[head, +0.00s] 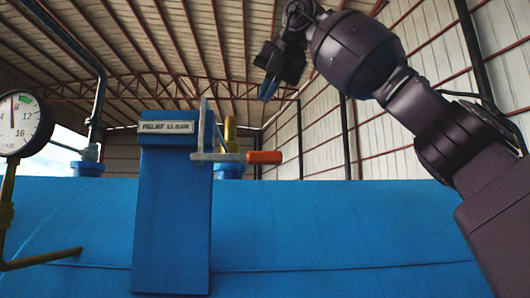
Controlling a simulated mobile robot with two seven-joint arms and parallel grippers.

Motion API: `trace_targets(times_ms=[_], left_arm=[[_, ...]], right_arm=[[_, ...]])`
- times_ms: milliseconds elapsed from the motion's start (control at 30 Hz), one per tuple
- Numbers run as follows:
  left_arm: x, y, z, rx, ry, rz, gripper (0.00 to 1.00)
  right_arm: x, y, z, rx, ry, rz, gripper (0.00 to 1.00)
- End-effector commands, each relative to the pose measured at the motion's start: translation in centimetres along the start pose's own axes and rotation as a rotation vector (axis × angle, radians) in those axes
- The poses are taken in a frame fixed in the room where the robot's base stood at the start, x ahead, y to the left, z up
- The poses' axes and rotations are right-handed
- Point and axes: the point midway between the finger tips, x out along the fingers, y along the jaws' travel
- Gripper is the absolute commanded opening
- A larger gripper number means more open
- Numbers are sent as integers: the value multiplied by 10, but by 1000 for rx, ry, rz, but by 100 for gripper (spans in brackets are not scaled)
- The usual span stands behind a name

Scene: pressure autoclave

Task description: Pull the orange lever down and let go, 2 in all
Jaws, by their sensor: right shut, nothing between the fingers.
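The orange lever (264,157) sticks out level to the right from a grey bracket (206,140) on the blue relief post (172,215). A label reading "RELIEF 12 BAR" (166,127) is on the top of the post. My right gripper (268,90) is above the lever handle, clearly apart from it, with its fingers pointing down. It is shut and holds nothing. My left gripper does not show.
A round pressure gauge (21,124) stands at the left edge on a yellow pipe (42,260). The blue vessel (330,230) fills the lower part. A brass valve part (230,133) stands behind the lever. The space right of the handle is free.

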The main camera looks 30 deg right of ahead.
Motion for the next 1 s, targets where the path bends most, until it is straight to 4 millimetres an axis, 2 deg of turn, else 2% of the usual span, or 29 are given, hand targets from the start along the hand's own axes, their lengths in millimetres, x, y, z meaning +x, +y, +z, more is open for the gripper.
trace_targets(times_ms=[367,667,800,1000], left_arm=[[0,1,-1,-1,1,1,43],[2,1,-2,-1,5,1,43],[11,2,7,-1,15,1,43],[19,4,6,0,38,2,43]], right_arm=[[6,-4,-4,-2,0,1,0],[29,-22,-21,-3,0,1,0],[43,-32,-32,-2,0,2,0],[55,-40,-40,-2,0,2,0]])
